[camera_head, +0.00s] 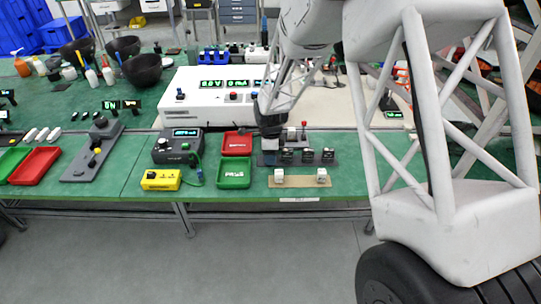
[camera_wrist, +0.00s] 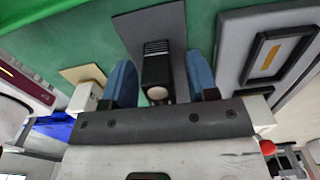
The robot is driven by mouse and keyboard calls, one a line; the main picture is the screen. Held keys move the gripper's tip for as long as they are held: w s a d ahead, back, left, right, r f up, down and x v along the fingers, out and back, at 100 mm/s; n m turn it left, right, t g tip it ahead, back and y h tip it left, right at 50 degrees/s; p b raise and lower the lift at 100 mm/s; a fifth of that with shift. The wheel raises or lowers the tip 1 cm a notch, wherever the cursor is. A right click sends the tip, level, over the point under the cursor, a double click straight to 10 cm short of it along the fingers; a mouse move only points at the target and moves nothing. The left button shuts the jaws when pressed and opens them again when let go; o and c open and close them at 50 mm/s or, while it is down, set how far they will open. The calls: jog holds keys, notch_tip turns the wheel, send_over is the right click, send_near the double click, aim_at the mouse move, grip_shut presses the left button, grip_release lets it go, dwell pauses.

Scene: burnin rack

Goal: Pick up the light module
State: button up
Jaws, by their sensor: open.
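A small dark module (camera_wrist: 157,66) with a ribbed top part and a pale round face stands on a grey strip in the wrist view. It appears to be the light module, though I read no label. My gripper (camera_wrist: 160,64) is open, with one blue finger on each side of this module. Whether the fingers touch it is unclear. In the head view, my gripper (camera_head: 270,145) points down at the left end of the grey module holder (camera_head: 262,159), hiding what stands there. Several dark modules (camera_head: 307,155) stand to its right in the holder.
A beige strip (camera_head: 300,181) with two white blocks lies in front of the holder. A red tray (camera_head: 237,143) and a green tray (camera_head: 234,175) sit to the left. A white rack unit (camera_head: 208,105) stands behind. A black-framed slot (camera_wrist: 280,52) shows in the wrist view.

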grip_shut()
dwell(0.3)
jog(key=shift+r, duration=5)
